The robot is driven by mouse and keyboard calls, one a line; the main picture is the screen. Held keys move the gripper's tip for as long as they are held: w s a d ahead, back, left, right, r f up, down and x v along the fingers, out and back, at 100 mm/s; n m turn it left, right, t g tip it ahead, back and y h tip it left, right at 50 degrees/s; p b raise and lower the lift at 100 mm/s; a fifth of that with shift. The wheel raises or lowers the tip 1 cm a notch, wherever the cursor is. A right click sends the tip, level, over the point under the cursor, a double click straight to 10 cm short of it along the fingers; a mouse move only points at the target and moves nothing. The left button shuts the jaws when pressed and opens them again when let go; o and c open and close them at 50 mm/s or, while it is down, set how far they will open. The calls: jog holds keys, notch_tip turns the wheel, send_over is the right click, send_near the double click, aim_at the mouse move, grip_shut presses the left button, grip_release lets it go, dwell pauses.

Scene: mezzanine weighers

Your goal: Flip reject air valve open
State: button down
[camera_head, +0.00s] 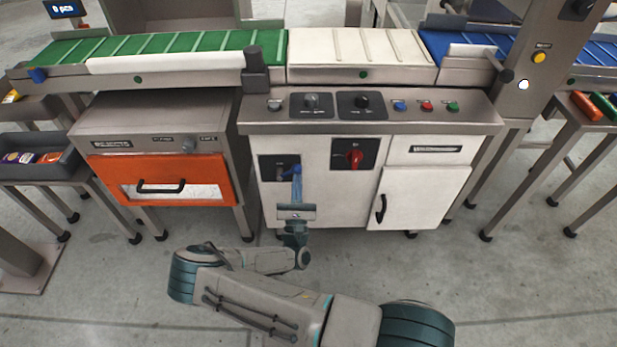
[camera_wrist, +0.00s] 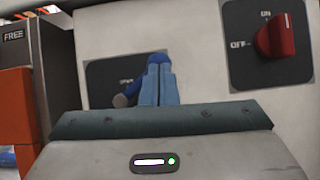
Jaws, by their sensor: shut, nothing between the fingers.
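The reject air valve is a blue lever (camera_head: 290,170) on a dark square plate (camera_head: 267,168) at the left of the white cabinet front. In the wrist view the blue lever (camera_wrist: 157,62) shows just beyond my fingers, on its dark plate (camera_wrist: 104,76) with a partly hidden label and a grey round fitting. My gripper (camera_head: 297,172) is shut, with its blue fingers (camera_wrist: 158,88) together at the lever. The fingers hide part of the lever, and I cannot tell whether they touch it.
A red rotary switch (camera_head: 353,156) marked ON and OFF sits to the right of the valve; it also shows in the wrist view (camera_wrist: 276,37). A white door (camera_head: 424,198) is at right. Conveyors run above.

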jog(key=a+r+p, duration=0.1)
jog(key=p, duration=0.1)
jog(key=a+r+p, duration=0.1)
jog(key=r+p, duration=0.1)
jog(key=p, duration=0.1)
jog(key=shift+w+a+r, duration=0.15)
jog(key=shift+w+r, duration=0.05)
jog(key=shift+r, duration=0.05)
dwell(0.3)
jog(key=s+d+f, duration=0.4)
jog(key=s+f, duration=0.3)
jog(key=s, duration=0.5)
jog(key=shift+s, duration=0.15)
jog(key=shift+r, duration=0.1)
